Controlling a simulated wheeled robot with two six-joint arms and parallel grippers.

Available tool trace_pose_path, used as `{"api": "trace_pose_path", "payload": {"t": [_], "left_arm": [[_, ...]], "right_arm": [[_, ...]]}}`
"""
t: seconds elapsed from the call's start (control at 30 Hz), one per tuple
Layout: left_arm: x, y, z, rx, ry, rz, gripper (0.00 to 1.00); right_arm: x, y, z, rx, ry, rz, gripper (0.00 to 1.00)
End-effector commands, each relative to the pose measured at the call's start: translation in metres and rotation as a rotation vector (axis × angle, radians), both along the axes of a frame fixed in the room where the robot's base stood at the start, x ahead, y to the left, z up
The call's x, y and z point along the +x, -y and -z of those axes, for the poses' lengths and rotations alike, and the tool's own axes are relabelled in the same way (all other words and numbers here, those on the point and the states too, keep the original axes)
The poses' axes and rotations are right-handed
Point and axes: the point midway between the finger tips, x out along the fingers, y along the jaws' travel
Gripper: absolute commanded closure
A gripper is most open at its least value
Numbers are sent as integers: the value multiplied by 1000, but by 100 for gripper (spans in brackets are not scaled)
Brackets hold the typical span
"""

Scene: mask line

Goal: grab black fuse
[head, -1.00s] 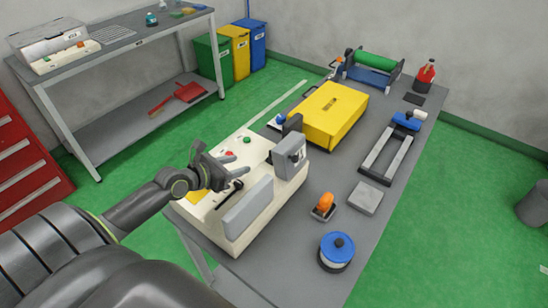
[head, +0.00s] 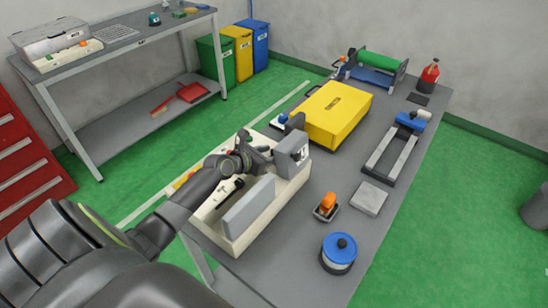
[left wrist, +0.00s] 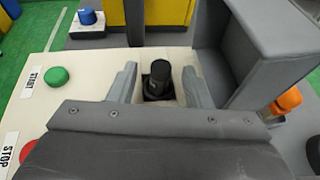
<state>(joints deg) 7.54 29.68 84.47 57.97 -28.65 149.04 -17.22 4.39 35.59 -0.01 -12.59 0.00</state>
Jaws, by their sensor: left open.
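The black fuse (left wrist: 158,82) is a short dark cylinder standing upright in a dark square seat on the cream machine (left wrist: 60,110) in the left wrist view. My left gripper (left wrist: 158,84) is open, with one grey finger on each side of the fuse and a visible gap on both sides. Its height relative to the fuse is hard to judge. In the head view my left gripper (head: 266,153) is over the far part of the cream machine, beside its grey box (head: 292,154), and the fuse cannot be made out there. My right gripper is not in view.
The grey box (left wrist: 275,45) rises close to the right of my left gripper. A green START button (left wrist: 56,77) and a red STOP button (left wrist: 28,150) lie to its left. A yellow case (head: 335,112), orange-handled tool (head: 328,203) and blue-topped container (head: 339,252) stand on the workbench.

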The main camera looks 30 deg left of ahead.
Motion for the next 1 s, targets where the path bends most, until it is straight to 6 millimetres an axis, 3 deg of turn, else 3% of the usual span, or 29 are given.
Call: {"api": "trace_pose_path", "payload": {"t": [0.33,0.7,1.0], "left_arm": [[7,1,3,0,0,-1,55],[7,1,3,0,0,-1,100],[7,1,0,1,1,-1,100]], "right_arm": [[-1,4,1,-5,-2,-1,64],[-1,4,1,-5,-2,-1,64],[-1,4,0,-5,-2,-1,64]]}}
